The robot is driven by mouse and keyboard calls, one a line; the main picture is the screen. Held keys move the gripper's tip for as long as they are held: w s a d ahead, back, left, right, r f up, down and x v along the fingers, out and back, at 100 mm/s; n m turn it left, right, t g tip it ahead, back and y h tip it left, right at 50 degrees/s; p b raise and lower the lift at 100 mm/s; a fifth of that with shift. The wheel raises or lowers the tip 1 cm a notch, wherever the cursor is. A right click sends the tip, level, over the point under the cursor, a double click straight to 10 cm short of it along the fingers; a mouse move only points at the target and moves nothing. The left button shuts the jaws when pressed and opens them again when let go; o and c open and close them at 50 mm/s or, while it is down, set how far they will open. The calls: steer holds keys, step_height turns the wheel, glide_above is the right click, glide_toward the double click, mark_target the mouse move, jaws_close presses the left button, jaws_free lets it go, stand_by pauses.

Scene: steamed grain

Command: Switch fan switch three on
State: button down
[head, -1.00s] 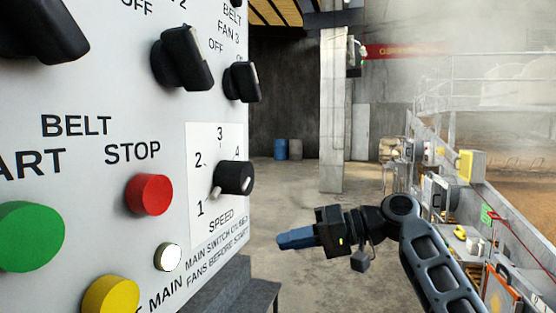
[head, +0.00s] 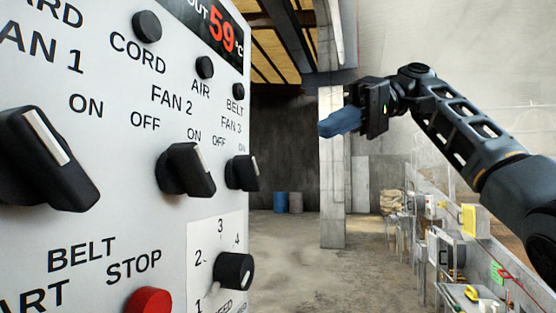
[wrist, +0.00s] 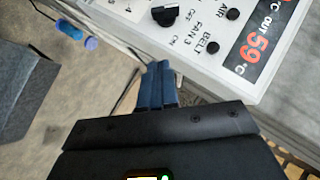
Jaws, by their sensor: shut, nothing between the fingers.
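The fan 3 switch (head: 243,172) is a black knob with a pale stripe, rightmost in the row on the grey-white control panel (head: 100,215). OFF and ON are printed above it; I cannot surely tell its setting. It also shows in the wrist view (wrist: 166,15) at the top edge, beside the FAN 3 and BELT print. My gripper (head: 323,129) is shut and empty, with blue fingers. In the head view it is right of the panel and a little higher than the switch, touching nothing. The fingers also show in the wrist view (wrist: 158,70), below the switch.
The fan 2 knob (head: 187,169) and fan 1 knob (head: 45,160) stand left of the switch. The speed knob (head: 233,271) is below it and the red stop button (head: 149,301) below left. A concrete pillar (head: 332,215) stands behind. Open floor lies right of the panel.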

steer(key=shift+s+r, duration=0.1)
steer(key=shift+r, duration=0.1)
steer(key=p, duration=0.2)
glide_toward(244, 174)
steer(key=w+a+f, duration=0.2)
steer(key=a, duration=0.2)
steer(key=shift+s+a+f, duration=0.15)
steer(key=shift+s+f, duration=0.5)
